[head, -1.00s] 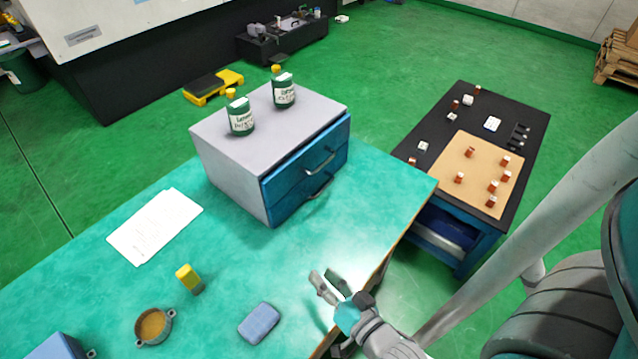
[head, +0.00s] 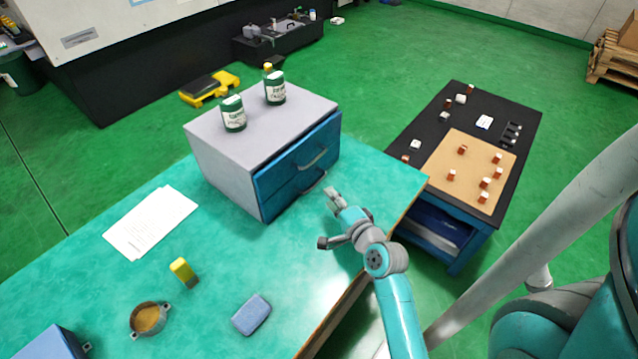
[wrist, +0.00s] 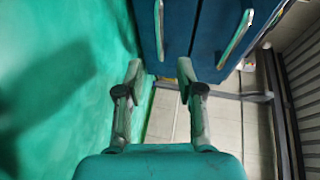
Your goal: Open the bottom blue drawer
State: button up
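A grey cabinet (head: 222,160) with two blue drawers stands on the green table. The bottom blue drawer (head: 283,197) looks closed, with a curved metal handle (head: 314,185). The top blue drawer (head: 285,168) is above it. In the wrist view the bottom drawer (wrist: 178,40) is the panel nearer the table, and its handle (wrist: 159,28) lies ahead between the lines of my fingers. My gripper (head: 328,218) is open and empty, just in front of the drawer fronts. It also shows in the wrist view (wrist: 160,70), fingertips apart and short of the handle.
Papers (head: 150,222), a yellow-topped block (head: 183,271), a round cup (head: 149,318) and a blue block (head: 251,314) lie on the table (head: 215,255). A black-topped bench (head: 405,172) stands at the right.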

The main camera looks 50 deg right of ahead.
aim_at(317, 181)
jog(key=x, duration=0.9)
jog(key=shift+w, duration=0.1)
grip_shut()
